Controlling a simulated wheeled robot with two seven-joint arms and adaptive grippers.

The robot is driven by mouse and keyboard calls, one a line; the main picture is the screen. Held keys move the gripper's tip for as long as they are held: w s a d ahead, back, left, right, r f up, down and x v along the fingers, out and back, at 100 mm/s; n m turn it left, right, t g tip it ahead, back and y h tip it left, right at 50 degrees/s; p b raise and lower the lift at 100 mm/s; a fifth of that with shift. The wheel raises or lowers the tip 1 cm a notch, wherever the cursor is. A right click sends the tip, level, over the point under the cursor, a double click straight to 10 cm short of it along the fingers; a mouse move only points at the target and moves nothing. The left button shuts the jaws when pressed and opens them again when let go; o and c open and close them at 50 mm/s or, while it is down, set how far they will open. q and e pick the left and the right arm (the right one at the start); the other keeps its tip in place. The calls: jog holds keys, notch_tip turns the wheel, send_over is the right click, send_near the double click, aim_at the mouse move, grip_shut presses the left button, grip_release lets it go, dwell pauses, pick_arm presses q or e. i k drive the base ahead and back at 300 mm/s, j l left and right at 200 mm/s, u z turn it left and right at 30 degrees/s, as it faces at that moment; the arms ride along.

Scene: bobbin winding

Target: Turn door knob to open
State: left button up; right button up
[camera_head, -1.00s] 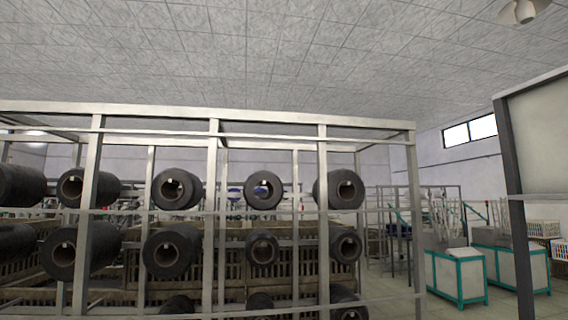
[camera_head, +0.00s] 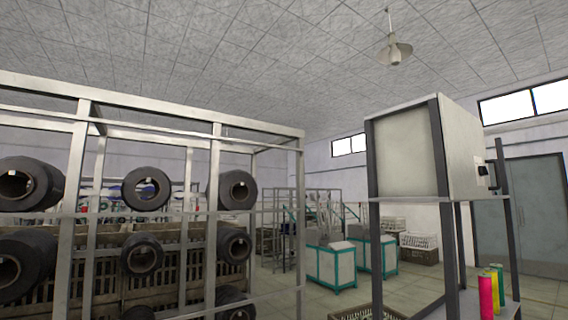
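A grey double door (camera_head: 522,215) stands in the far wall at the right edge, partly hidden behind a metal cabinet on a stand. A small handle (camera_head: 520,216) shows on the door, too small to make out its form. The door looks shut. A dark knob or switch (camera_head: 484,171) sits on the right side of the pale box-shaped cabinet (camera_head: 408,152). Neither of my grippers is in view.
A metal rack (camera_head: 215,190) with several black rolls (camera_head: 147,188) fills the left. Teal-framed machines (camera_head: 332,265) and crates (camera_head: 418,240) stand behind. Coloured spools (camera_head: 490,290) stand on the cabinet's lower shelf. Bare floor (camera_head: 540,290) shows at the lower right.

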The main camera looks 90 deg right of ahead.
aim_at(482, 169)
jog(key=z, duration=4.15)
